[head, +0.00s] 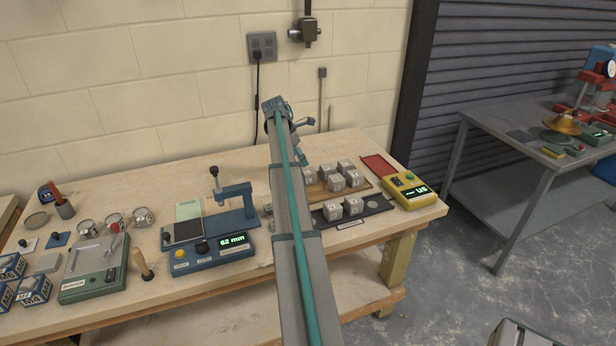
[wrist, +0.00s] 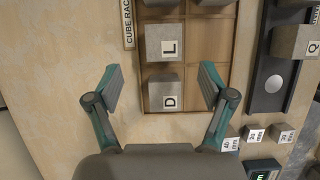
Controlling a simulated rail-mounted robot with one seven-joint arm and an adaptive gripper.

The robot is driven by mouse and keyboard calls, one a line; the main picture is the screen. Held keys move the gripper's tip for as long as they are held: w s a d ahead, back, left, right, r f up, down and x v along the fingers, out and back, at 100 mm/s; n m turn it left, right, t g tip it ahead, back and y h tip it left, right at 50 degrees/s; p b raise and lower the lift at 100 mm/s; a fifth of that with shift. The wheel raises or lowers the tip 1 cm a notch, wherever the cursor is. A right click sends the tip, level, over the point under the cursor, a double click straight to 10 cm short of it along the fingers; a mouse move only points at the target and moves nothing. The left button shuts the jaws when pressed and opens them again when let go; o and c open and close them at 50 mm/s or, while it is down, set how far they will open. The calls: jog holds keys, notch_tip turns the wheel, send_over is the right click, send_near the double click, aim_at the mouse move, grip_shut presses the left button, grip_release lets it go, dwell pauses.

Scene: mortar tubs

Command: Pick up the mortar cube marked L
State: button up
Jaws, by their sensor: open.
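The grey mortar cube marked L (wrist: 160,36) sits in the wooden cube rack (wrist: 208,40) in the wrist view, at upper centre. The cube marked D (wrist: 162,85) sits in the same column, nearer to me. My gripper (wrist: 160,73) is open and empty, its two fingers spread left and right of the D cube in the picture. The L cube lies just beyond the fingertips. In the head view the rack (head: 318,192) holds several cubes. Their letters are too small to read there, and my arm covers part of the rack.
A black tray (wrist: 269,60) with the Q cube (wrist: 289,42) lies right of the rack. Small mm-marked blocks (wrist: 255,135) sit at lower right. A yellow meter (head: 410,192), red tray (head: 378,165) and blue 62 mm device (head: 210,255) stand around on the bench.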

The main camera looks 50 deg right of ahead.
aim_at(309, 171)
jog(key=x, duration=0.3)
jog(key=p+x, duration=0.1)
jog(key=x, duration=0.1)
jog(key=p+x, duration=0.1)
jog(key=x, duration=0.1)
jog(key=shift+s, duration=0.4)
jog(key=shift+d+f, duration=0.15)
jog(key=shift+f, duration=0.3)
jog(key=c, duration=1.3)
jog(key=shift+c, duration=0.8)
jog(key=shift+r, duration=0.15)
